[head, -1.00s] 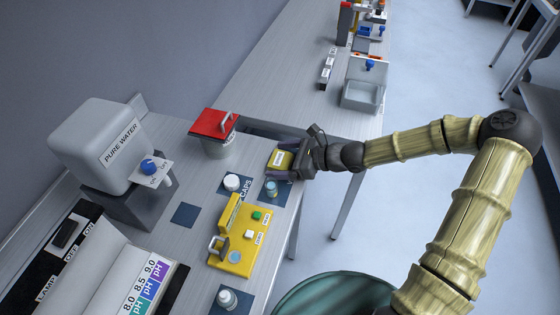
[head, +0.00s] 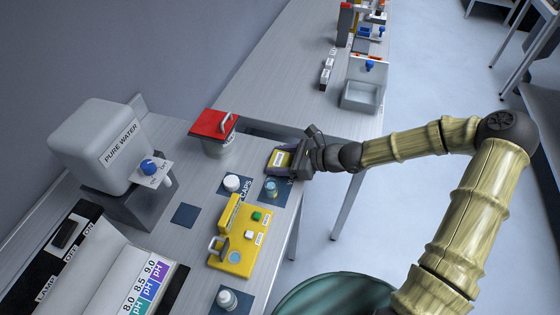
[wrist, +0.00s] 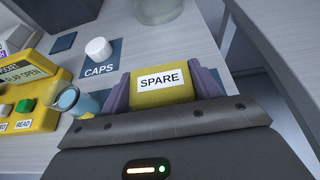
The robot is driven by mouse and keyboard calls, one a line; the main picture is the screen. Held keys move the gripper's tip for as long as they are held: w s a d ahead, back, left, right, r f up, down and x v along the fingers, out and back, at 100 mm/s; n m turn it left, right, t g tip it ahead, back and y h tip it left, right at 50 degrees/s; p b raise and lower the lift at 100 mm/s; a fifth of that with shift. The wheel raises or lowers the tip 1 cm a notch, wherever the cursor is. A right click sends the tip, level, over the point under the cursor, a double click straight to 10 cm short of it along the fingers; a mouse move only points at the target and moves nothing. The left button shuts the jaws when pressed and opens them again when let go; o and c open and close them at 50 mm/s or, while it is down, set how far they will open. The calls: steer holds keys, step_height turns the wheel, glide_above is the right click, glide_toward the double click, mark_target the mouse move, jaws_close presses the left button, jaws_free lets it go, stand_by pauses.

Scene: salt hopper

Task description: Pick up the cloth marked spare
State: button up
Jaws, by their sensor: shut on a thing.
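The cloth marked spare (wrist: 163,95) is a yellow block-like piece with a white SPARE label. It sits between the two purple fingers of my gripper (wrist: 163,98) in the wrist view. In the head view my gripper (head: 282,158) is shut on the yellow cloth (head: 280,160) near the bench's right edge. The cloth's underside is hidden, so I cannot tell whether it touches the bench.
A vial of blue liquid (head: 271,187) and a white cap (head: 232,183) are close by. A yellow instrument (head: 236,240) stands below them. A red-lidded container (head: 215,132) is to the left. A water tank (head: 103,145) stands further left.

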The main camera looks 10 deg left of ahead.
mark_target(281, 159)
steer(key=shift+r, duration=0.15)
step_height(281, 159, up, 10)
steer(key=shift+f+p, duration=0.1)
steer(key=shift+p, duration=0.65)
steer(key=shift+f, duration=0.1)
